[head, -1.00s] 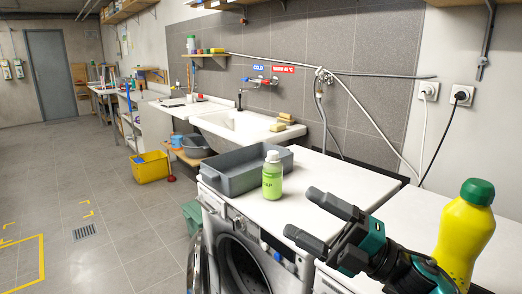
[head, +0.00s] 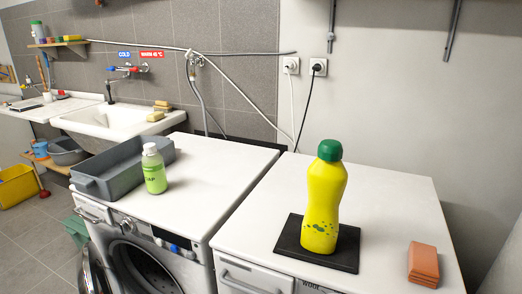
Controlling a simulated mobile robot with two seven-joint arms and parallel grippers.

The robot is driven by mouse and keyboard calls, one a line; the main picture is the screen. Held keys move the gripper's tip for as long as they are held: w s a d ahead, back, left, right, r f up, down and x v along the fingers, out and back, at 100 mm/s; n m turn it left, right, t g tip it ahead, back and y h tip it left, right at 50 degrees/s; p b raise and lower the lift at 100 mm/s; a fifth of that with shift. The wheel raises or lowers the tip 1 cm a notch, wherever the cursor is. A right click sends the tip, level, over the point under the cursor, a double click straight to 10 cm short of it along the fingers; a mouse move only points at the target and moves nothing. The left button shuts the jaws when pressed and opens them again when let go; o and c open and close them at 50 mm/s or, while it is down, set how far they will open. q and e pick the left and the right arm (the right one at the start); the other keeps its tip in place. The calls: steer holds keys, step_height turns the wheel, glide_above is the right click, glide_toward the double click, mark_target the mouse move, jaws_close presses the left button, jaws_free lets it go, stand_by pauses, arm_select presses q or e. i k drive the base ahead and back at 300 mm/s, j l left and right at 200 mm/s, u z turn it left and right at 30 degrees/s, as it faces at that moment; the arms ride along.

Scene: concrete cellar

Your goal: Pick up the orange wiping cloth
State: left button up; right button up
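The orange wiping cloth (head: 423,263) appears as a small folded orange block with layered edges. It lies on the white top of the right-hand machine, near its front right corner. Nothing touches or covers it. Neither of my grippers is in the head view now.
A yellow bottle with a green cap (head: 323,198) stands on a black mat (head: 346,251) left of the cloth. A grey tray (head: 98,186) and a green soap bottle (head: 154,171) stand on the left washing machine top (head: 212,182). Clear white surface lies behind the cloth.

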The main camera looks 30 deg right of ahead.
mark_target(423, 265)
steer(key=z, duration=2)
